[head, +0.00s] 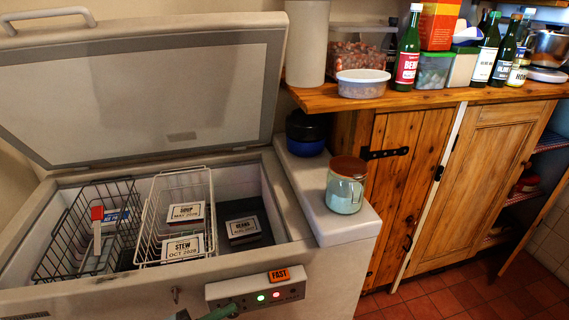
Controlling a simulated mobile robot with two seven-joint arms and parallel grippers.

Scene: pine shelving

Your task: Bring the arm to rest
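At the bottom edge of the head view, small dark and green parts (215,313) show in front of the chest freezer. They may be the tip of my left gripper, but they are cut off by the frame, so I cannot tell whether it is open or shut, or holds anything. My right gripper is not in view. The chest freezer (132,295) stands with its lid (150,95) raised. Its control panel (256,288) has a green and a red light and an orange FAST label (279,275).
Inside are a dark wire basket (62,245), a white wire basket (147,222) with SOUP and STEW boxes, and a BEANS box (243,228). A lidded jar (345,190) stands on the white ledge (318,212). Bottles and tubs crowd the wooden counter (430,97).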

